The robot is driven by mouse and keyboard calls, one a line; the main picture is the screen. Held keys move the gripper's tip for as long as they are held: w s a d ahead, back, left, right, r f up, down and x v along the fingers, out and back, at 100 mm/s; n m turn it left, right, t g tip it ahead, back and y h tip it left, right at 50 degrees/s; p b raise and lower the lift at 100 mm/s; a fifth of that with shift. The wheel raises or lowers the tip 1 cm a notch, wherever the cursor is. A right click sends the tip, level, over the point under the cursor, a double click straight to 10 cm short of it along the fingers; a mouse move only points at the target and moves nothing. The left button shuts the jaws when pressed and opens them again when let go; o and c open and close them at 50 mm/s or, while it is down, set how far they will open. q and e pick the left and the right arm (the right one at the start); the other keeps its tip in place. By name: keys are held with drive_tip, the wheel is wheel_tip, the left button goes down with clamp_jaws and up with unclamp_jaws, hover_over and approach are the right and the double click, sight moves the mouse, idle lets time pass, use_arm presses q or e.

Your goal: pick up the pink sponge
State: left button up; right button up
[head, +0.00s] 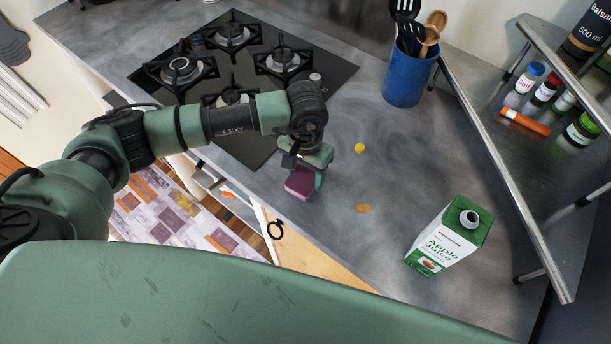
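The pink sponge (299,184) is above or on the grey counter near its front edge, below my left gripper (306,170). The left gripper points down at the sponge, and one green finger runs along the sponge's right side. The other finger is not clearly seen, so I cannot tell whether the grip is closed on the sponge. I also cannot tell whether the sponge touches the counter. My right gripper is not in view.
A gas hob (240,70) lies behind my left arm. A blue utensil holder (407,82) stands at the back. An apple juice carton (449,236) stands at the right, near a metal rack (511,175) with jars. A yellow cap (360,148) and an orange-brown spot (362,208) lie on the counter.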

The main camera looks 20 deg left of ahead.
sight(305, 175)
use_arm(q)
drive_tip(key=c, duration=0.4)
drive_tip(key=shift+o, duration=0.2)
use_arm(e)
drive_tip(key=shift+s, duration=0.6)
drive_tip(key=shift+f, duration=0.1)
